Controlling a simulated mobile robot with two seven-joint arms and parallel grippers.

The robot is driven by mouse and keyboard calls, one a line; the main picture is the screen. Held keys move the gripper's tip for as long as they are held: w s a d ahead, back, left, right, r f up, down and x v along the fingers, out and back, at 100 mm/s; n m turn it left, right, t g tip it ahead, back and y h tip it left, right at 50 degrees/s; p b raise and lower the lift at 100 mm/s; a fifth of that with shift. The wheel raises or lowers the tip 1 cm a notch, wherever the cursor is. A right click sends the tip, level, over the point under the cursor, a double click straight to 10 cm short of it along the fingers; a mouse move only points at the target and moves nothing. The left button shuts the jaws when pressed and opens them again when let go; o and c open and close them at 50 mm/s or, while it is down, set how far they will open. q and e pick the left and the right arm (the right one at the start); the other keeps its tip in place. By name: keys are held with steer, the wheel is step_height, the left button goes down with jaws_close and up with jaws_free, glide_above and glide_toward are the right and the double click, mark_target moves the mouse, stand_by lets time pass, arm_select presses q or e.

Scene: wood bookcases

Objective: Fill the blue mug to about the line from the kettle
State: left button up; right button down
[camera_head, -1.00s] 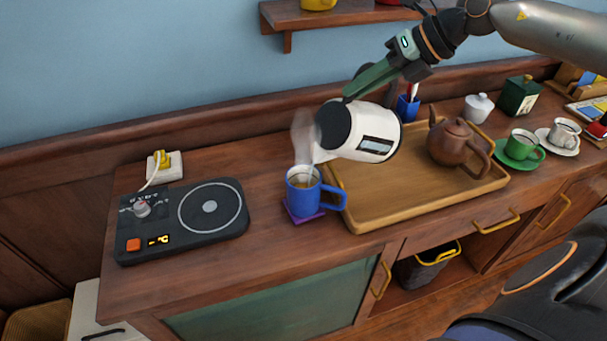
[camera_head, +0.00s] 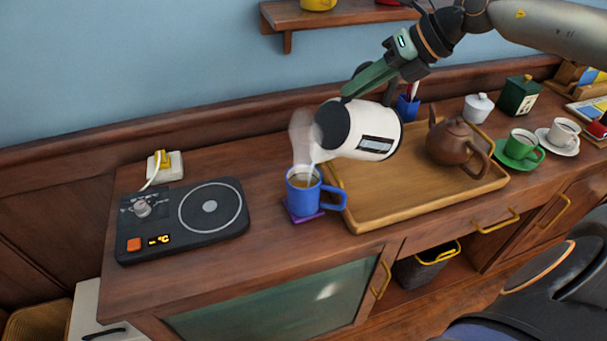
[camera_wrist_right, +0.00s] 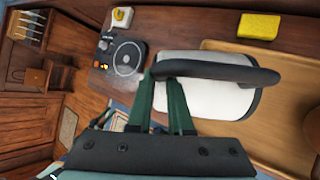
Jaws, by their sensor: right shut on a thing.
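The blue mug (camera_head: 303,193) stands upright on a purple coaster (camera_head: 298,217), with brownish liquid showing inside. The white kettle (camera_head: 366,131) with a black lid and handle is tilted, its spout end down over the mug. A thin pale stream runs from it into the mug, and steam rises there. My right gripper (camera_head: 353,88) is shut on the kettle's handle; the right wrist view shows its green fingers at the dark handle (camera_wrist_right: 215,70). The line in the mug cannot be made out. My left gripper is not in view.
A wooden tray (camera_head: 400,212) lies right of the mug, with a brown teapot (camera_head: 455,142) on it. A hot plate (camera_head: 183,219) is on the left. A green cup (camera_head: 522,142) and a white cup (camera_head: 563,133) stand on the right.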

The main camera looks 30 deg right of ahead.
steer(key=shift+a+r+h, duration=0.35)
steer(key=shift+a+h, duration=0.05)
steer(key=shift+a, duration=0.15)
stand_by(1.8)
